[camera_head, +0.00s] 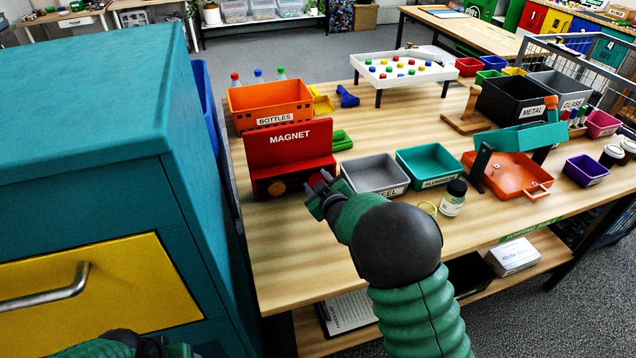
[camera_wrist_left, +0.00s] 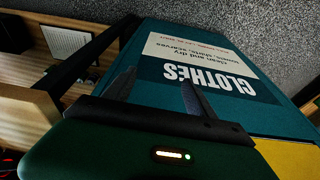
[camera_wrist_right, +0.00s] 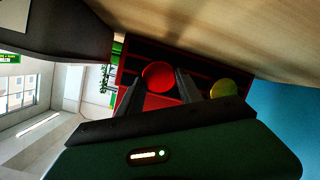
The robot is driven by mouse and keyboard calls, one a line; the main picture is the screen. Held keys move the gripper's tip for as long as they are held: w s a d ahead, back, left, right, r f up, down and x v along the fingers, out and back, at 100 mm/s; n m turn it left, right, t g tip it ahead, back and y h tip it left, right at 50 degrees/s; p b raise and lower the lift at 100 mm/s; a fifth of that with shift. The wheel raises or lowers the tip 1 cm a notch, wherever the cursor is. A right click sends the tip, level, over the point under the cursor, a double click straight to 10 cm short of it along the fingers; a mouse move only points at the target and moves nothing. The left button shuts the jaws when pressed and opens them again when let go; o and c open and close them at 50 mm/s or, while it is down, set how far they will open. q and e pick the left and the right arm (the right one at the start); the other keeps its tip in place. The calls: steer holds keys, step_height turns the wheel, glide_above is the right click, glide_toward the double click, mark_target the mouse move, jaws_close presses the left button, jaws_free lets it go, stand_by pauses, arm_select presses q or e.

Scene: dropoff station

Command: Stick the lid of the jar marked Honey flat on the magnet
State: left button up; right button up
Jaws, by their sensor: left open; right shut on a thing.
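The red magnet block (camera_head: 290,150), marked MAGNET, stands at the table's left side. A gold round lid (camera_head: 277,188) is on its front face and also shows in the right wrist view (camera_wrist_right: 222,88). My right gripper (camera_head: 317,186) is shut on a red round lid (camera_wrist_right: 158,76) at the magnet's right front. The red lid faces the block; I cannot tell whether it touches. A jar with a black lid (camera_head: 452,198) stands on the table; its label is too small to read. A yellowish ring (camera_head: 428,208) beside it is partly hidden by my arm. My left gripper (camera_wrist_left: 165,95) is open and empty, beside the teal CLOTHES cabinet.
Grey (camera_head: 374,174) and teal (camera_head: 430,164) bins stand right of the magnet. An orange BOTTLES crate (camera_head: 270,104) is behind it. The teal cabinet (camera_head: 90,120) with a yellow drawer (camera_head: 120,285) closes off the left. The table front below the magnet is clear.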

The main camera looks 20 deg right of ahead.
steer(key=shift+w+r, duration=0.4)
steer(key=shift+r, duration=0.4)
steer(key=o, duration=1.4)
steer(key=shift+d, duration=0.1)
steer(key=shift+s, duration=0.15)
steer(key=shift+s+f, duration=0.4)
steer(key=shift+f, duration=0.15)
steer(key=shift+s+d+f, duration=0.1)
steer(key=shift+s+d, duration=0.05)
steer(key=shift+s, duration=0.85)
steer(key=shift+s+f, duration=0.1)
steer(key=shift+s, duration=0.95)
arm_select(q)
steer(key=shift+w+d+f, duration=0.1)
steer(key=shift+w+f, duration=0.3)
steer(key=shift+w, duration=0.15)
arm_select(e)
steer(key=shift+s, duration=1.55)
arm_select(q)
steer(key=shift+r, duration=0.1)
